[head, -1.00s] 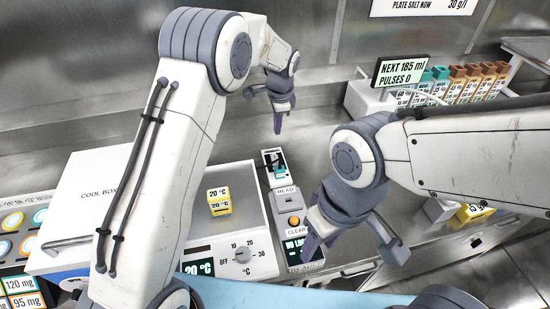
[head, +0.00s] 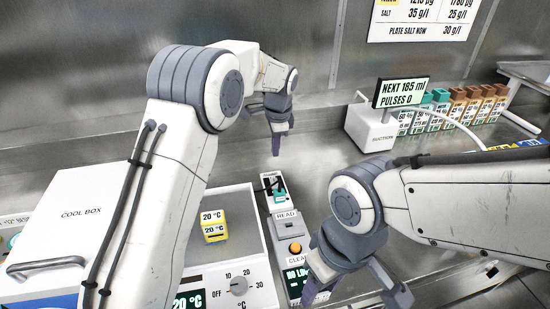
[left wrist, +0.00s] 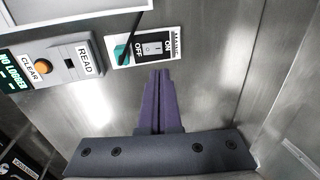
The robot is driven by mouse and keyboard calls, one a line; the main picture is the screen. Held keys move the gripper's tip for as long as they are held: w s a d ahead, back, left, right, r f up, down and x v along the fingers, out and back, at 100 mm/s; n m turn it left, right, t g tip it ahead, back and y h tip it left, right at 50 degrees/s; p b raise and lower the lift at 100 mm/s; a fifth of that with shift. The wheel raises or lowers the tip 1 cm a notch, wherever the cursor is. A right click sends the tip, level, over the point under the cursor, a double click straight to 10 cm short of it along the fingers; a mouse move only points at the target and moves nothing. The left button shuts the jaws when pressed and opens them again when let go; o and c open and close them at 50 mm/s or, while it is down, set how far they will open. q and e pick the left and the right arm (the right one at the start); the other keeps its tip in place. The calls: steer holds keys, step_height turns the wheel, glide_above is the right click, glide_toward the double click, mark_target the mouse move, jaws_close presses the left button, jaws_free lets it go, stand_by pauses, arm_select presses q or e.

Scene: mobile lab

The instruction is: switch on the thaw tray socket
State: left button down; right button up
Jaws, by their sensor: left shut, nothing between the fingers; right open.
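The mains socket (head: 267,196) is a small white plate on the bench beside the thaw tray, with a dark cord and a teal plug (head: 280,195). In the left wrist view the socket plate (left wrist: 159,36) shows a rocker switch (left wrist: 153,48) between the words OFF and ON. Which way the rocker is tipped I cannot tell. The thaw tray (head: 262,265) has a dial and a 20 °C display. My left gripper (head: 276,152) is shut and empty, its purple fingers pointing down beyond the socket, apparently apart from it. My right gripper (head: 356,288) is open and empty at the front.
A reader (head: 287,232) with READ and orange CLEAR buttons stands in front of the socket. The cool box (head: 85,215) is at left. A suction unit (head: 372,130) and a row of labelled bottles stand at the back right.

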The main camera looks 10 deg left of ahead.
mark_target(273, 179)
arm_select(q)
steer(key=f, duration=0.4)
steer(key=w+f+p, duration=0.1)
steer(key=f, duration=0.3)
steer(key=w+f, duration=0.1)
steer(key=f, duration=0.3)
steer(key=shift+w+a+f, duration=0.15)
steer(key=shift+a+f, duration=0.1)
steer(key=shift+a, duration=0.15)
arm_select(e)
steer(key=shift+r, duration=0.85)
arm_select(q)
steer(key=shift+p, duration=0.3)
